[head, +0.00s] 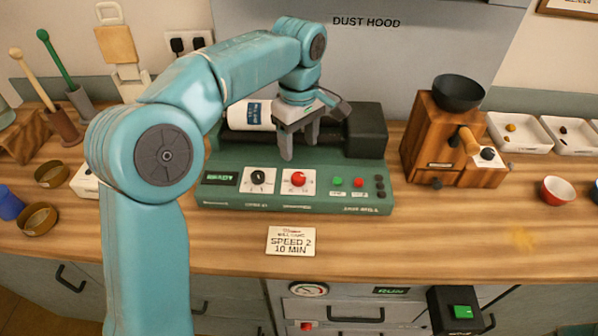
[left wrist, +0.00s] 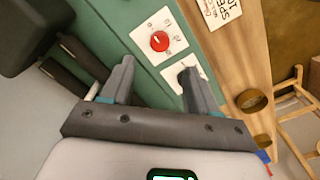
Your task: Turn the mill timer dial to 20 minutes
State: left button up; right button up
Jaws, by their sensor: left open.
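The green mill base (head: 225,203) stands on the table with a black dial (head: 258,176) and a red dial (head: 298,179) on white plates. The small labels are too blurred to tell which is the timer. My left gripper (head: 300,148) is open and empty, pointing down above the panel just behind the red dial, apart from it. In the left wrist view, the red dial (left wrist: 160,41) shows clear beyond the gap between the open fingers (left wrist: 158,75). One finger covers much of the other dial's plate (left wrist: 182,77). My right gripper is not in view.
Green and red buttons (head: 347,182) sit right of the dials. A card (head: 291,241) reading "SPEED 2 10 MIN" lies in front of the mill. A wooden grinder (head: 425,140) stands to the right, bowls (head: 40,218) to the left. The table's front strip is mostly clear.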

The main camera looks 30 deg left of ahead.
aim_at(299, 176)
pick_arm(q)
notch_tip(299, 176, down, 8)
jog(key=shift+s+f, duration=0.1)
jog(key=shift+f, duration=0.6)
jog(key=c, duration=1)
